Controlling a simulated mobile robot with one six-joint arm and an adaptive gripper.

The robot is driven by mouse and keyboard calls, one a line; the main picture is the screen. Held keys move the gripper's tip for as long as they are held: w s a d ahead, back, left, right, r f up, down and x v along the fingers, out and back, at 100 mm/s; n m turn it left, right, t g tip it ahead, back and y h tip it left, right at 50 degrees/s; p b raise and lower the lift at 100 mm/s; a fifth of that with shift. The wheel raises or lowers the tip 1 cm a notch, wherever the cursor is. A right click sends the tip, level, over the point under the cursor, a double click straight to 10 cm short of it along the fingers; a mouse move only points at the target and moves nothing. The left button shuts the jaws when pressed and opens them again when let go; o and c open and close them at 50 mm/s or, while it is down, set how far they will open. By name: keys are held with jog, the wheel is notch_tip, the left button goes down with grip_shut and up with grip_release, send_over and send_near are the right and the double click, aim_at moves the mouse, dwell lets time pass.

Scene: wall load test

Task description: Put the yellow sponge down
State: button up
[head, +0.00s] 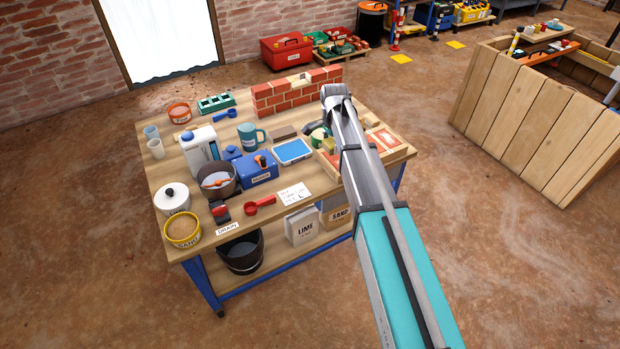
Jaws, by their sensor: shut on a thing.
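My arm reaches over the right part of the workbench (218,228), and its last links hide most of my gripper (327,130) from the head view. A small yellow-green block, which looks like the yellow sponge (328,145), shows just left of the arm, at my gripper. My gripper is shut on it. The fingertips are too small and covered to make out. I cannot tell whether the sponge touches the things below it.
A small brick wall (297,93) stands at the bench's back. A blue-rimmed tray (292,151), a teal mug (250,136), a blue box (257,171) and a sand bucket (183,231) crowd the top. A shallow wooden tray (386,138) lies right of the arm.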

jog(key=s+a, duration=0.1)
jog(key=s, duration=1.3)
jog(key=shift+a+f, duration=0.2)
jog(key=shift+a, duration=0.1)
jog(key=w+a+f+b, duration=0.1)
jog(key=w+f+b, duration=0.2)
jog(key=w, duration=0.1)
jog(key=w+a+f+b, duration=0.2)
jog(key=w+f+b, duration=0.1)
jog(key=w, duration=0.1)
jog(key=w+a+f+b, duration=0.1)
jog(key=w+f+b, duration=0.2)
jog(key=w, duration=0.1)
jog(key=shift+w+a+b, duration=0.2)
jog(key=shift+w+b, duration=0.05)
jog(key=shift+b, duration=0.05)
